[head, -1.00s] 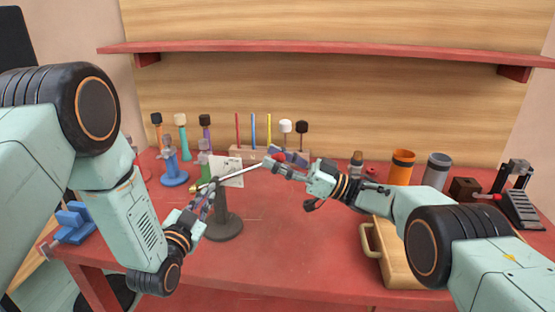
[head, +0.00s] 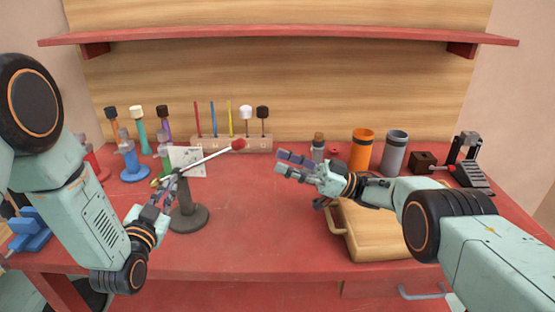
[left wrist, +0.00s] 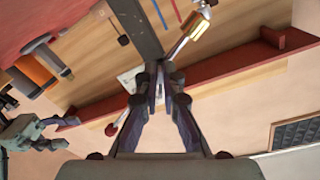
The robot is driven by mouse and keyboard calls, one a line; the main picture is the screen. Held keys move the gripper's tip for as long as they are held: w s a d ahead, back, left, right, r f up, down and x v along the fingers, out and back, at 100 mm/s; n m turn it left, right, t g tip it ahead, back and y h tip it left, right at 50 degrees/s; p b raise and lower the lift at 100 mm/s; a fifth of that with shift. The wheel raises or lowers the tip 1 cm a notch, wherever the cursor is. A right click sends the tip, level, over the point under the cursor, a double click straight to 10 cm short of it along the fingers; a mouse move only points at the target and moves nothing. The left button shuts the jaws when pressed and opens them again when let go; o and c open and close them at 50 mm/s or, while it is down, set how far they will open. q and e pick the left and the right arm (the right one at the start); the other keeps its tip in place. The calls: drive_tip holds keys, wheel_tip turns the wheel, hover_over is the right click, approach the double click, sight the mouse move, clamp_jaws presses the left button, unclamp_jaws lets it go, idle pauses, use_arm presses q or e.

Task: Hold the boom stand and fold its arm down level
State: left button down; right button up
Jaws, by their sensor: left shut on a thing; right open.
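The boom stand has a dark round base (head: 188,218) and an upright dark post, which also shows in the left wrist view (left wrist: 137,28). Its thin silver arm (head: 208,158) slopes up to the right to a red tip (head: 238,144), with a brass end at the lower left. In the left wrist view the brass end (left wrist: 197,30) and red tip (left wrist: 112,130) lie on opposite sides of the post. My left gripper (head: 171,190) is shut on the post below the arm. My right gripper (head: 280,162) is open and empty, right of the red tip and apart from it.
A white card (head: 188,161) stands behind the post. Several mallets and a wooden rack (head: 232,144) line the back. Orange (head: 360,150) and grey (head: 394,153) cups stand at the right, behind a wooden box (head: 375,235) with a handle. The middle of the red table is clear.

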sight(241, 139)
drive_tip(key=shift+c, duration=0.4)
